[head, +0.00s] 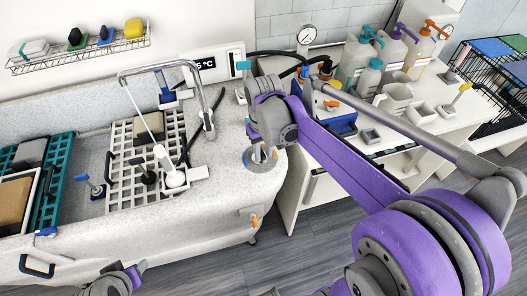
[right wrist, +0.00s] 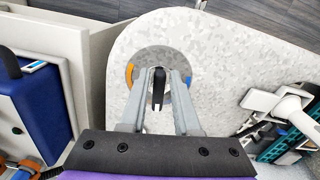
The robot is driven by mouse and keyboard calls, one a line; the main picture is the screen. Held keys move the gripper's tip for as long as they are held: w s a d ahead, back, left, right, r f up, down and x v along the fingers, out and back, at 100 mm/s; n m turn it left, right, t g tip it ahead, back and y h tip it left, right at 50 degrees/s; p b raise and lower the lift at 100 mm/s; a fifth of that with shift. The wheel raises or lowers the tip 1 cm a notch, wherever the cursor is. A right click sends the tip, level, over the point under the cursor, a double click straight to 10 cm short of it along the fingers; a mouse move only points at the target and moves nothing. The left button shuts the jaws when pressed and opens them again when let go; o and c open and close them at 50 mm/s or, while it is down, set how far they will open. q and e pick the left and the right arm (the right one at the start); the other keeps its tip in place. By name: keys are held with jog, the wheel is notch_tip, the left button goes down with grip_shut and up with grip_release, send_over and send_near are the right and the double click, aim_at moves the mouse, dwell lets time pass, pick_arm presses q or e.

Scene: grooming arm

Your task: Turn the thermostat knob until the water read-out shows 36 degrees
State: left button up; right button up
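The thermostat knob (right wrist: 158,88) shows in the right wrist view as a dark lever on a round grey plate. An orange mark lies left of it and a blue one right. My right gripper (right wrist: 160,76) is over the plate, one finger on each side of the lever. Narrow gaps seem to remain; contact is unclear. In the head view my right gripper (head: 262,152) points down at the tub's right corner and hides most of the knob. The water read-out (head: 206,64) is a black display on the wall; I make out a 5 and °C. My left gripper (head: 115,282) is at the bottom left.
The grooming tub (head: 190,240) holds a white grate (head: 122,160) and a white shower head (head: 172,177). A curved faucet (head: 207,120) stands behind. Several pump bottles (head: 358,55) stand on the counter at the right. A blue box (right wrist: 35,115) is left of my right gripper.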

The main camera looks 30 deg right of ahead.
aim_at(263, 156)
grip_shut()
jog(key=shift+m, duration=0.3)
jog(key=shift+o, duration=2)
grip_release()
notch_tip(263, 156, up, 11)
jog(key=shift+a+f, duration=0.1)
